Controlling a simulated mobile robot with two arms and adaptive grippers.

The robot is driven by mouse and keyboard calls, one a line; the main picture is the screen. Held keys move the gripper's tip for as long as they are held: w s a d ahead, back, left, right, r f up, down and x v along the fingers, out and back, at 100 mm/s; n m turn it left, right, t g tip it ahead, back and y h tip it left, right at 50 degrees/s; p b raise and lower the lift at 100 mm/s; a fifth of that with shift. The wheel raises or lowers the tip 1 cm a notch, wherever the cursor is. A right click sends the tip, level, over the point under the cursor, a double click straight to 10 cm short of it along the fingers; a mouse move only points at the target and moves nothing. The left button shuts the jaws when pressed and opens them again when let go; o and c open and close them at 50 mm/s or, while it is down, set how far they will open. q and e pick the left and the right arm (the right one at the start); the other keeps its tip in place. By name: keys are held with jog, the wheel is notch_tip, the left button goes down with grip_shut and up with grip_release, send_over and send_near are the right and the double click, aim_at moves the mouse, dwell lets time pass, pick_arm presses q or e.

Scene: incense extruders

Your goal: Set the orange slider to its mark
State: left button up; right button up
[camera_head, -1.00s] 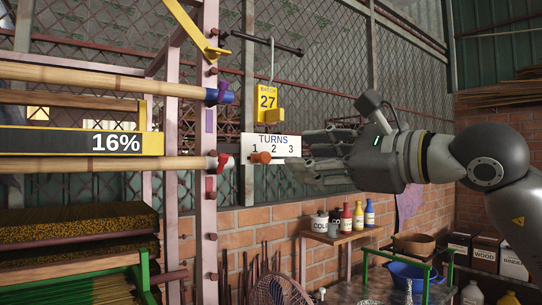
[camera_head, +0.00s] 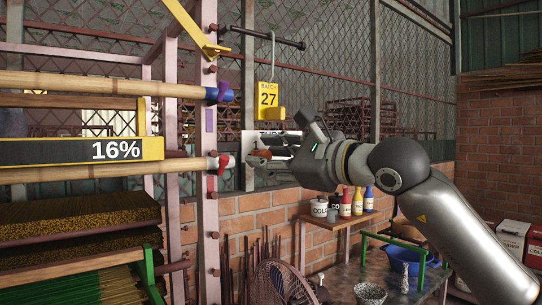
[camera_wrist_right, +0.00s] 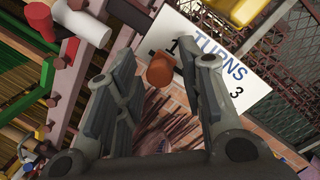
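The orange slider knob (camera_head: 259,155) is a short orange cylinder on the front of the white TURNS plate (camera_head: 247,144). In the right wrist view the knob (camera_wrist_right: 160,69) sits close below the number 1 on the plate (camera_wrist_right: 252,84). The 2 is hidden behind a finger and the 3 shows to the right. My right gripper (camera_wrist_right: 167,63) is open, with its two fingers on either side of the knob and a gap on both sides. In the head view this gripper (camera_head: 276,148) covers most of the plate. My left gripper is not in view.
A yellow BATCH 27 tag (camera_head: 268,98) hangs above the plate. A bamboo pole with a red end (camera_head: 222,163) lies to its left, and one with a blue end (camera_head: 218,95) above that. A fan (camera_head: 283,283) and a shelf of bottles (camera_head: 346,219) stand below.

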grip_shut()
jog(key=w+d+p, duration=0.2)
jog(key=w+d, duration=0.3)
jog(key=d, duration=0.2)
jog(key=shift+w+d+r, duration=0.15)
jog(key=shift+d, duration=0.1)
grip_release()
jog(key=o, duration=0.3)
jog(key=shift+w+d, duration=0.15)
jog(key=shift+d, duration=0.05)
jog(key=v, duration=1.2)
